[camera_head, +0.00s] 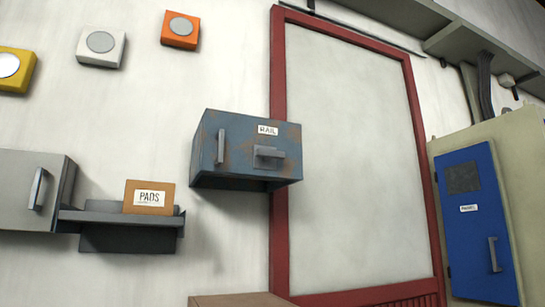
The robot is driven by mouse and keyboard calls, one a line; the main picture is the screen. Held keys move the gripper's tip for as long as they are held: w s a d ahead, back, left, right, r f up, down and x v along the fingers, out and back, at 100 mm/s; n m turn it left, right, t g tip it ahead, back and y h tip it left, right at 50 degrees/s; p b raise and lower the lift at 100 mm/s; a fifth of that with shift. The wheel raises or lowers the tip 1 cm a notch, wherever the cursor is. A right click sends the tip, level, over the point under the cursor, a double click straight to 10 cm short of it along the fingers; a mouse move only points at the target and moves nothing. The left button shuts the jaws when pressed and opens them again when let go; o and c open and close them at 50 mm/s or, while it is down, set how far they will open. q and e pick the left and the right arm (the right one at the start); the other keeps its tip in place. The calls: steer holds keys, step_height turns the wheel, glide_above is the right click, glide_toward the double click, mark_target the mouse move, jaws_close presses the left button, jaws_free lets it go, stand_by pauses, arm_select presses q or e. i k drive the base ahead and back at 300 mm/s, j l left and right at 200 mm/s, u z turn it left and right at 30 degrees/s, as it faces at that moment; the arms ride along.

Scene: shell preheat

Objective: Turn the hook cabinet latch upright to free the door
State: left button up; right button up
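A worn blue-grey wall cabinet (240,165) hangs at the middle, its label (268,130) seeming to read "RAIL". A grey latch bar (269,152) lies sideways across its front at the right. A vertical handle (221,147) is at the left of the same front, and the door looks closed. I see no label reading "hook", so I cannot tell from lettering which cabinet is the hook cabinet. Neither of my grippers is in view.
A grey cabinet (22,190) with a handle and a shelf (100,216) bearing a "PADS" box (150,197) are at left. A blue-doored cabinet (484,225) stands at right. Yellow, white and orange wall boxes hang upper left. A brown top edge (240,300) shows below.

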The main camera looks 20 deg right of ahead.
mark_target(267, 154)
steer(key=i, duration=0.45)
steer(key=i+z, duration=0.45)
steer(key=i+j+z, duration=0.25)
steer(key=i+z, duration=0.2)
steer(key=z, duration=0.3)
